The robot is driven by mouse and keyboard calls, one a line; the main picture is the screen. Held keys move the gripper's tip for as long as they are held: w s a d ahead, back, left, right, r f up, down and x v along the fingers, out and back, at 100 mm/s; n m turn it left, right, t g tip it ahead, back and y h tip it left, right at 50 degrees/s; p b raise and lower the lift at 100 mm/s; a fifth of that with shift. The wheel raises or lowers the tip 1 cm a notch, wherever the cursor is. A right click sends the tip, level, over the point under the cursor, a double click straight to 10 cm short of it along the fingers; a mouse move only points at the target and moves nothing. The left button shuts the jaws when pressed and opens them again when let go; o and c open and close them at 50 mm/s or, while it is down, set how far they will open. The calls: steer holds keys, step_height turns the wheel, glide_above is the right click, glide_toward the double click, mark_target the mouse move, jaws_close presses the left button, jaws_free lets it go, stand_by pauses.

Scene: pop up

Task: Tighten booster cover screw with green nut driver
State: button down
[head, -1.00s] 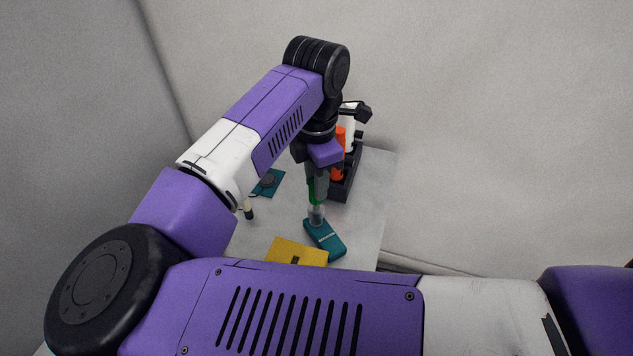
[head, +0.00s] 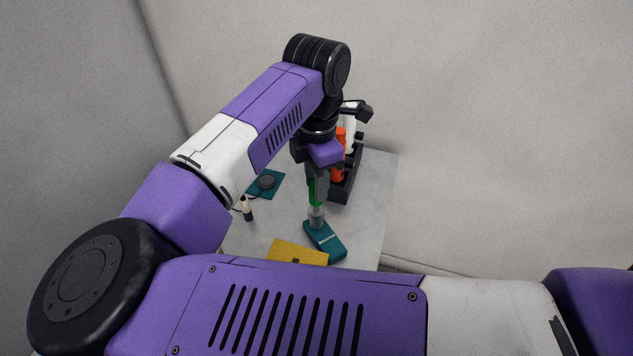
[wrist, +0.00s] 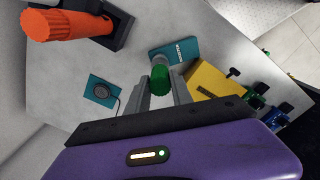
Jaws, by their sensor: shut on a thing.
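My gripper (head: 317,172) is shut on the green nut driver (head: 316,192), which it holds upright with its shaft pointing down. The driver's lower end meets the teal booster cover (head: 325,240), a long block lying on the table; the picture is too small to show the screw itself. In the wrist view the green handle (wrist: 160,78) sits between my fingers (wrist: 161,92), and the teal cover (wrist: 175,52) lies just beyond it. The driver's tip is hidden behind its handle there.
A black holder (head: 345,185) with an orange-handled tool (head: 338,165) stands at the back right. A yellow block (head: 297,252) is close in front of the cover. A teal pad with a dark round part (head: 265,183) and a small black-and-cream item (head: 246,209) lie left.

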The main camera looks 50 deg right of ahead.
steer(key=shift+f+b, duration=1.3)
steer(key=shift+b, duration=0.4)
stand_by(0.4)
steer(key=shift+m, duration=0.7)
steer(key=shift+r+p, duration=1.05)
steer(key=shift+r, duration=1.6)
